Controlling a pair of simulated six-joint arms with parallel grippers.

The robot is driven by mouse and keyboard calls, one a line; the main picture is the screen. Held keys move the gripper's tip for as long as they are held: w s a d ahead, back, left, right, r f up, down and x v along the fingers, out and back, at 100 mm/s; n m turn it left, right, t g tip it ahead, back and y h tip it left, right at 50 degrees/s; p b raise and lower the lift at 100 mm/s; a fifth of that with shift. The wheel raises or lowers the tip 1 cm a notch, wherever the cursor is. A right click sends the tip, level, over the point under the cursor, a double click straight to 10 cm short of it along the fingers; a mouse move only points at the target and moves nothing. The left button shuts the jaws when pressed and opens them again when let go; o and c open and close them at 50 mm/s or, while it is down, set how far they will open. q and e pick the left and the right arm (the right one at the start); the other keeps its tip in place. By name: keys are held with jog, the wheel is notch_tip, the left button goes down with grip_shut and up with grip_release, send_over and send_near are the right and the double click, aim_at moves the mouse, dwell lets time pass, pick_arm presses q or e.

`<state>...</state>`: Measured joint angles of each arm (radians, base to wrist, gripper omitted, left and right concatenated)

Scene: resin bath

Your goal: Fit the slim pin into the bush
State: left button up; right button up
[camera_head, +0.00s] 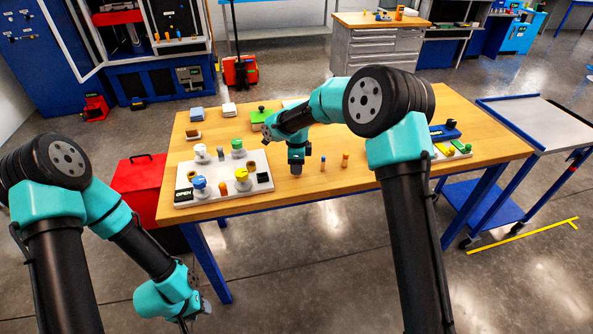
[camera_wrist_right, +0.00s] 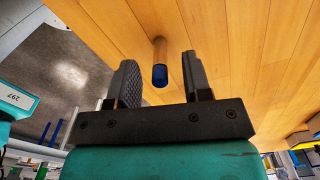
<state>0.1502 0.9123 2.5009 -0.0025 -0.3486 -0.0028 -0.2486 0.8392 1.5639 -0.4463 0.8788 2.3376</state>
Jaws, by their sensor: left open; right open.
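A slim upright pin with a blue top (camera_head: 323,162) stands on the wooden table, just right of my right gripper (camera_head: 297,172). In the right wrist view the pin's blue end (camera_wrist_right: 160,76) and tan shaft show between the two fingers of my open right gripper (camera_wrist_right: 160,85), touching neither. A thicker orange pin (camera_head: 345,160) stands further right. A white board (camera_head: 208,177) on the left carries several knobbed posts and short cylinders; I cannot tell which is the bush. My left gripper (camera_head: 196,314) is low, in front of the table and away from the board.
A green block (camera_head: 262,117) and small blocks lie at the table's back left. A blue item (camera_head: 445,131) and a tray of coloured parts (camera_head: 452,150) are at the right. A red box (camera_head: 140,185) stands left of the table. Bare wood surrounds the pins.

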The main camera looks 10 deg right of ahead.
jog(key=shift+c, duration=0.2)
grip_shut()
jog(key=shift+r, duration=0.1)
jog(key=shift+r, duration=1.75)
jog(key=s+a+r, duration=0.1)
jog(key=s+a, duration=0.2)
jog(key=s, duration=1.2)
jog(key=shift+s+r, duration=0.2)
jog(key=shift+s, duration=0.15)
